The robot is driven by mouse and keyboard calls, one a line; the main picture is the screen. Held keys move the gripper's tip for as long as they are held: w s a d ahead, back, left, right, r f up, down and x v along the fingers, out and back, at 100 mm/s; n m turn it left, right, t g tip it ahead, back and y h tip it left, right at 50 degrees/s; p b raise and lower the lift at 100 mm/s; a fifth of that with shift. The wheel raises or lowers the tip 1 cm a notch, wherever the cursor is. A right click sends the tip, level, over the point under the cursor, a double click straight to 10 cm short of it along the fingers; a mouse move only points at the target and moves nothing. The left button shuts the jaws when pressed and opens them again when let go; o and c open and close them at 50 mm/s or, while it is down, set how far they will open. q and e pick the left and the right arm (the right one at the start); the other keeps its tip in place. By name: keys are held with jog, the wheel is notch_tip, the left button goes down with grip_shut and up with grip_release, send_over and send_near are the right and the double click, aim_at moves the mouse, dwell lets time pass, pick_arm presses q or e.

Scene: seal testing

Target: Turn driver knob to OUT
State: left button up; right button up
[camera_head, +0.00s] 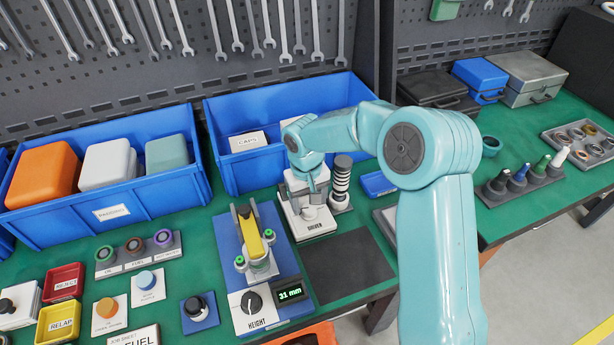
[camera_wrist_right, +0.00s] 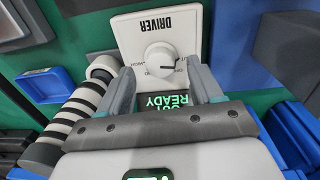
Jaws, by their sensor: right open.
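The driver unit's white panel marked DRIVER (camera_head: 316,226) stands on the bench in the head view, and its round white driver knob (camera_head: 309,212) shows below my gripper. In the wrist view the knob (camera_wrist_right: 159,58) lies between and just beyond my fingertips. A dark pointer mark is on its right side, towards a small label there; other small labels sit below and left of it. A green display reading READY, its upper line partly hidden, shows between the fingers. My right gripper (camera_head: 310,188) is open and empty above the panel. I cannot tell whether the fingers touch the knob. My left gripper is not in view.
A black-and-white ringed column (camera_head: 341,182) stands close beside the driver unit on the right. The height fixture (camera_head: 254,240), reading 31 mm, is on the left. A blue CAPS bin (camera_head: 226,118) stands behind. A dark mat (camera_head: 346,264) in front is bare.

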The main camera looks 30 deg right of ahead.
aim_at(306, 210)
notch_tip(306, 210, up, 14)
jog(key=shift+a, duration=0.35)
dwell(1.1)
